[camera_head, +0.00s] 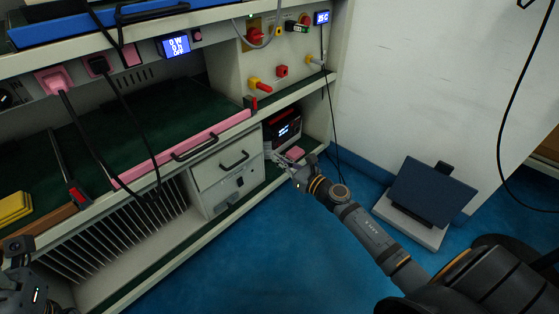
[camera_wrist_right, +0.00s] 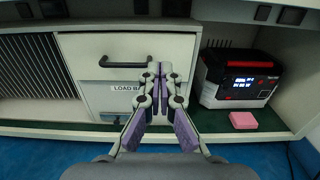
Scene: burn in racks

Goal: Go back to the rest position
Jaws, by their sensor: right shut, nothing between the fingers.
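My right gripper (camera_head: 281,160) reaches in from the lower right, in front of the rack's lower section. Its fingers are shut and empty. In the right wrist view the closed gripper (camera_wrist_right: 160,75) points at the white drawer front (camera_wrist_right: 95,50), just right of the black handle (camera_wrist_right: 124,63). I cannot tell whether it touches the drawer. Part of a "LOAD BA" label is covered by the fingers. Part of my left arm (camera_head: 25,280) shows at the lower left edge; its fingertips are not visible.
A black and red power unit (camera_wrist_right: 240,78) and a pink block (camera_wrist_right: 243,120) sit in the lower right bay. A pink-edged tray (camera_head: 185,147) with a handle is above. Cables hang in front of the rack. Blue floor (camera_head: 270,260) is open; a dark-screened device (camera_head: 432,190) stands right.

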